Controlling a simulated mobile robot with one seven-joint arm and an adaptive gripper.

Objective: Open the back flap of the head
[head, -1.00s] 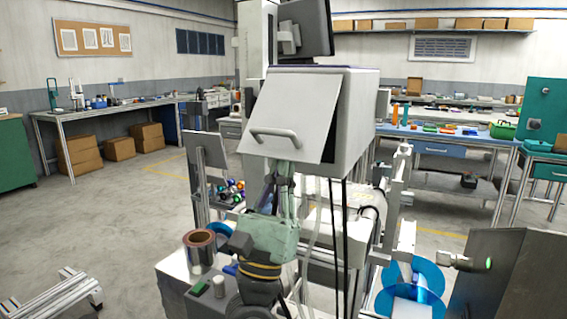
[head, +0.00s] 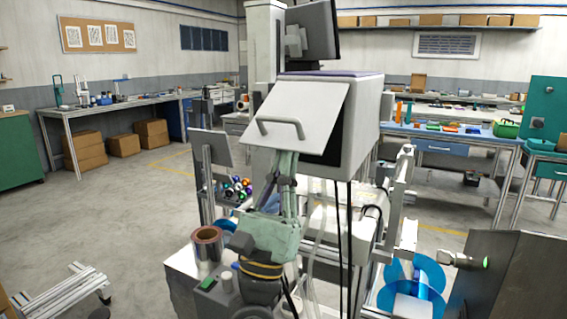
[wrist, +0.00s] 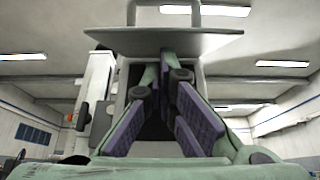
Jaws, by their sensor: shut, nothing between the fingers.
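The head (head: 364,122) is a light grey box on the machine in the middle of the head view. Its white back flap (head: 305,108) hangs from the top edge and stands tilted outward, with a dark gap at its right side. A grey bar handle (head: 280,131) sits on the flap's lower part. My green gripper (head: 286,158) points up from below, at the flap's lower edge. In the wrist view, its purple-padded fingers (wrist: 166,68) are shut and empty, reaching up to the flap's underside (wrist: 225,43). Whether they touch it is unclear.
A dark monitor (head: 310,30) stands above and behind the head. Black cables hang below the box. A brown film roll (head: 207,243) stands on the machine at left, and a blue reel (head: 428,275) is at lower right. Open floor lies to the left.

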